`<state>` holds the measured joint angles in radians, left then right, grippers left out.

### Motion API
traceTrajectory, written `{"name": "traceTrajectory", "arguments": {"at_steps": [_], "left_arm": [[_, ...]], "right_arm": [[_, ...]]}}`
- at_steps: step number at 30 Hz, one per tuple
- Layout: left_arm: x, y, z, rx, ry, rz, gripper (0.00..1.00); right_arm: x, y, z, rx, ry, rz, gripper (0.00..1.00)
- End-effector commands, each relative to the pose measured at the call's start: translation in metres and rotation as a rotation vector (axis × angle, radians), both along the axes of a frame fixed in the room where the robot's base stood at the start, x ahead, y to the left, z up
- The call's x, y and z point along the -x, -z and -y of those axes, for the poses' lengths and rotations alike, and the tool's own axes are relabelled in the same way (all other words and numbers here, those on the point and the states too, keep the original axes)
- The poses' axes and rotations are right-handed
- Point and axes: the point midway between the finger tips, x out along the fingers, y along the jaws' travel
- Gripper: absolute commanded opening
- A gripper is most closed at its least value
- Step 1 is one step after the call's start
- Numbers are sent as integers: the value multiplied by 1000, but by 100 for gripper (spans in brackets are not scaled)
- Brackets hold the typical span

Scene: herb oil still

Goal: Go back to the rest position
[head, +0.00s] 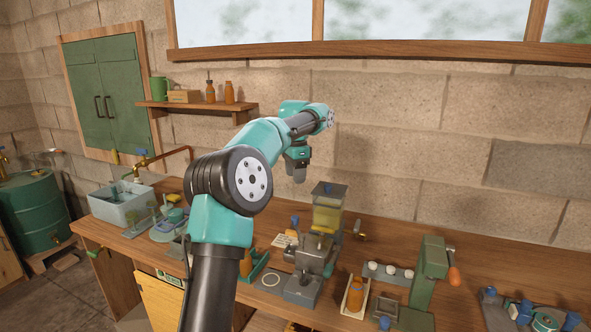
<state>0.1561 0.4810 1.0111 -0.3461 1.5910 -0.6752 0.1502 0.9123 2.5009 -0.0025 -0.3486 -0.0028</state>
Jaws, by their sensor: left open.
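My left arm rises from the bottom of the head view, left of the middle, and bends over to the right. My left gripper (299,176) hangs from it with its fingers pointing down, in front of the block wall. It appears above and to the left of the yellow-filled hopper of the bench device (327,215). Its jaws are open, and I see nothing between them. The fingers are small and seen from the side. My right gripper is not in view.
The wooden bench (385,233) carries a grey sink tub (122,207) at left, a green press (430,272) with an orange knob, and an orange bottle (356,293) in a tray. A shelf (200,106) hangs behind. Bare bench lies along the wall at right.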

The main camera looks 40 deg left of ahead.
Motion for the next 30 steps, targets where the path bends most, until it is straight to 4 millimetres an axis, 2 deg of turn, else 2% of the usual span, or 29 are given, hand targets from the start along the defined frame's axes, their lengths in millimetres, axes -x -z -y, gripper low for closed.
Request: {"name": "traceTrajectory", "arguments": {"at_steps": [6, 22, 26, 30], "left_arm": [[0, -15, 0, 0, 0, 1, 54], [0, -14, 1, 2, -3, 1, 54], [-2, -4, 6, 20, -39, 12, 54], [-4, 24, 22, 73, -154, 40, 54]], "right_arm": [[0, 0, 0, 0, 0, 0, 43], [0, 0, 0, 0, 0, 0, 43], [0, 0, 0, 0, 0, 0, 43], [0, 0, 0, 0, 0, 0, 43]]}}
